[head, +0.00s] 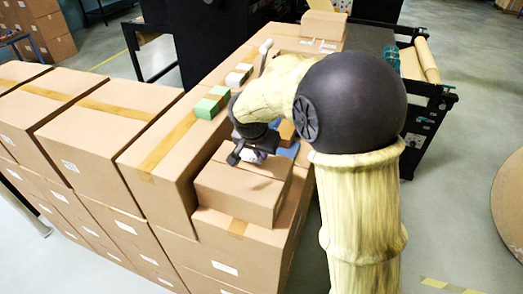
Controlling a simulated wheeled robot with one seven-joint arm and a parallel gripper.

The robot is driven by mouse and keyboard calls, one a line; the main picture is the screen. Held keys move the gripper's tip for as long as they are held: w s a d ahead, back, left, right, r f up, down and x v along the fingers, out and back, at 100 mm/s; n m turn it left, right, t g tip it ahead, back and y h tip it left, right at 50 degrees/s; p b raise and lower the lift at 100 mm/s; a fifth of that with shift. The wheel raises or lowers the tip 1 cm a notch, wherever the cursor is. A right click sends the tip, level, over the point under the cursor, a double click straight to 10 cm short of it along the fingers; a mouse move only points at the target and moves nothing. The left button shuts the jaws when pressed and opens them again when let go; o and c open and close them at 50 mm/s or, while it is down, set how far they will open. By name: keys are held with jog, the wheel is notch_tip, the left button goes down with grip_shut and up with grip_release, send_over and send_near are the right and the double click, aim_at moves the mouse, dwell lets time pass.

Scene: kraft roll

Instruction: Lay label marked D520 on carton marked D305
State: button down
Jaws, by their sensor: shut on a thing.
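My gripper (246,156) reaches down over a small brown carton (240,192) stacked near the front of the carton row. It is shut on a small whitish piece (251,155), which shows only in part between the dark fingers. The piece could be a label, but no marking on it can be read. Whether it touches the carton top cannot be told. No mark D305 or D520 is legible on any carton or label. My arm hides part of the area behind the gripper.
On the cartons behind lie a green-and-white block (212,103), a white-and-tan block (239,75) and a pale handled object (265,52). Something blue (288,150) lies beside the gripper. Large taped cartons (100,118) fill the left. A dark roller machine (425,95) stands at right.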

jog(key=shift+w+d+f, duration=0.1)
jog(key=shift+f, duration=0.2)
jog(key=shift+f+b, duration=0.15)
jog(key=shift+b, duration=0.15)
jog(key=c, duration=1.6)
grip_release()
jog(key=shift+r, duration=0.25)
jog(key=b+v, duration=0.2)
jog(key=v, duration=1)
jog(key=shift+f+b, duration=0.1)
jog(key=shift+b, duration=0.25)
